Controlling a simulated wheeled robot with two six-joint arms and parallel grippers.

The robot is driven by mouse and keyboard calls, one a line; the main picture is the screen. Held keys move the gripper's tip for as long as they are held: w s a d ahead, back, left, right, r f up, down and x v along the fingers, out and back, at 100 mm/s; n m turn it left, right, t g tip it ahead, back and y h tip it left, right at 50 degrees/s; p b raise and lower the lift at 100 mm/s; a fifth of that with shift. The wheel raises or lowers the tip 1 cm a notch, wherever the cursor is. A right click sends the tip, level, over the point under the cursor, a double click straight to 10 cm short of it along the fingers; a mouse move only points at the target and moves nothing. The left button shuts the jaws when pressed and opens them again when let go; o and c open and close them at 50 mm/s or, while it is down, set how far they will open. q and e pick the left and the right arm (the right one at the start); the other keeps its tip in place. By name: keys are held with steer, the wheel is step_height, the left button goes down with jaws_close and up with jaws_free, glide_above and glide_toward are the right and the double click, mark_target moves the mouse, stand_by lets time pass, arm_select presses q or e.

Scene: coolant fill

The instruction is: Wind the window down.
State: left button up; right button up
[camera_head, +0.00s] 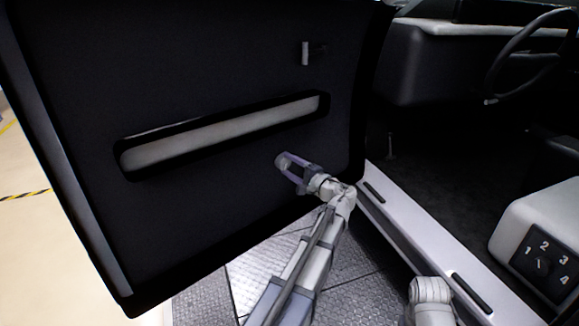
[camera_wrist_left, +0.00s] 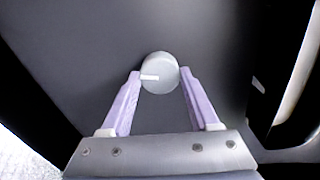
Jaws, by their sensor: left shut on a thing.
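A round grey window knob (camera_wrist_left: 160,68) with a white mark pointing left sits on the dark door panel (camera_wrist_left: 75,60). In the head view the knob is small and mostly covered by the fingers, low on the open door (camera_head: 215,75). My left gripper (camera_head: 287,163) is shut on the knob, with one purple finger on each side of it; its fingers also show in the left wrist view (camera_wrist_left: 160,80). The window glass is not in view. My right gripper is not in view.
A long door pocket (camera_head: 225,132) lies above the gripper, with a small door handle (camera_head: 306,53) higher up.

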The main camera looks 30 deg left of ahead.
arm_select(q)
steer(key=shift+m, duration=0.3)
stand_by(0.4)
steer(key=o, duration=1.4)
steer(key=shift+v, duration=3.9)
